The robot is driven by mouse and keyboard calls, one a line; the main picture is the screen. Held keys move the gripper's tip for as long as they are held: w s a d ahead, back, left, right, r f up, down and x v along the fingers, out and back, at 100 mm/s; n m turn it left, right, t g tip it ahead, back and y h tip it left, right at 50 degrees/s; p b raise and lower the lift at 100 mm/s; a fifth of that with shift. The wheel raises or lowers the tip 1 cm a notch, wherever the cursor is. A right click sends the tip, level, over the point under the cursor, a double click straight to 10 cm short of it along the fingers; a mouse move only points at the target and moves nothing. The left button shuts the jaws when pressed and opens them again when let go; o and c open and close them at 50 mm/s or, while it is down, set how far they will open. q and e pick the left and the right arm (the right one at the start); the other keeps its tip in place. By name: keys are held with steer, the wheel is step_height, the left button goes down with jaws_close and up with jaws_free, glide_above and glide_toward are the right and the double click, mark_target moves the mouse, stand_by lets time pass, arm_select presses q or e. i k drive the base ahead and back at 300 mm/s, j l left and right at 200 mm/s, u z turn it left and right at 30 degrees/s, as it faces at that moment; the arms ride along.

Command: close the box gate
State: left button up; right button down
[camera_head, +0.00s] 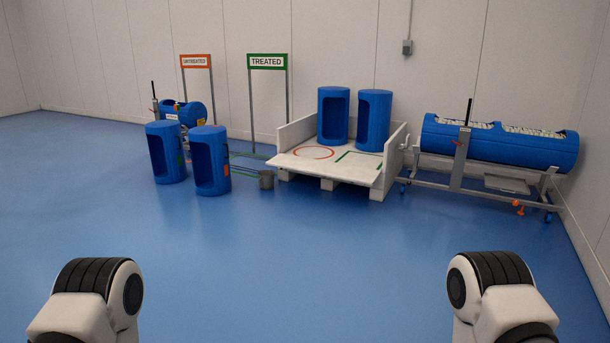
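A white box (293,134) stands on a pallet at the middle right, several steps ahead of me. It has low walls at the sides and back. Its front is open, and a flat white panel (325,170) extends there with a red circle and a green square outline on it. I cannot tell for sure whether this panel is the gate folded down. Two blue tubs (333,114) (374,120) stand upright inside the box at the back. Only my upper arm parts show at the bottom corners. Both grippers are out of view.
Behind are UNTREATED (196,62) and TREATED (267,62) signs and a smaller blue drum (184,114). A long blue drum on a frame (500,143) stands right. The floor ahead is clear.

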mark_target(367, 177)
steer(key=i, duration=2.85)
steer(key=i+u, duration=0.1)
steer(key=i, duration=0.85)
steer(key=i+l, duration=0.15)
steer(key=i, duration=0.8)
steer(key=i+l, duration=0.1)
steer(key=i, duration=0.85)
steer(key=i+l, duration=0.1)
steer(key=i, duration=0.85)
steer(key=j+u, duration=0.05)
